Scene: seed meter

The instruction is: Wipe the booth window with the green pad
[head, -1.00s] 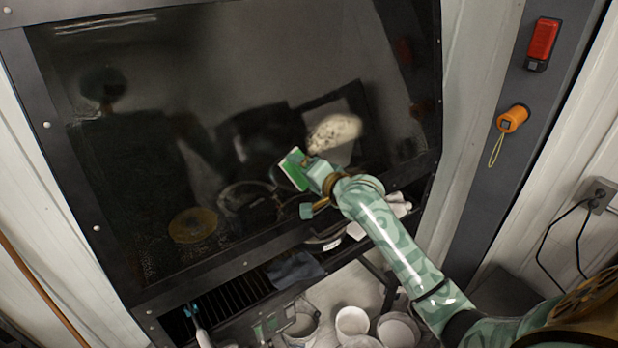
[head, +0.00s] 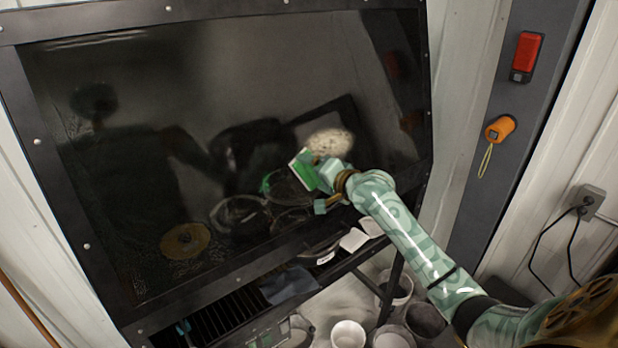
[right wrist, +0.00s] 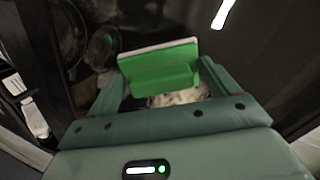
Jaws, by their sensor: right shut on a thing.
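The booth window (head: 200,110) is a large dark, reflective pane in a black bolted frame. A pale beige smear (head: 330,141) shows on its right part, and a brownish round patch (head: 186,241) shows at lower left, possibly a reflection. My right gripper (head: 318,174) is shut on the green pad (head: 302,167), just below and left of the pale smear. In the right wrist view the pad (right wrist: 160,70) sits between both fingers, with a white layer on its far edge. A green reflection left of the pad suggests a gap to the glass; contact cannot be told. My left gripper is out of view.
Below the window is an opening with a dark grate (head: 215,322) and a dark cloth (head: 290,285). Several pots, including a white one (head: 348,334), stand lower down. A grey post at right carries a red device (head: 527,56) and an orange one (head: 499,129).

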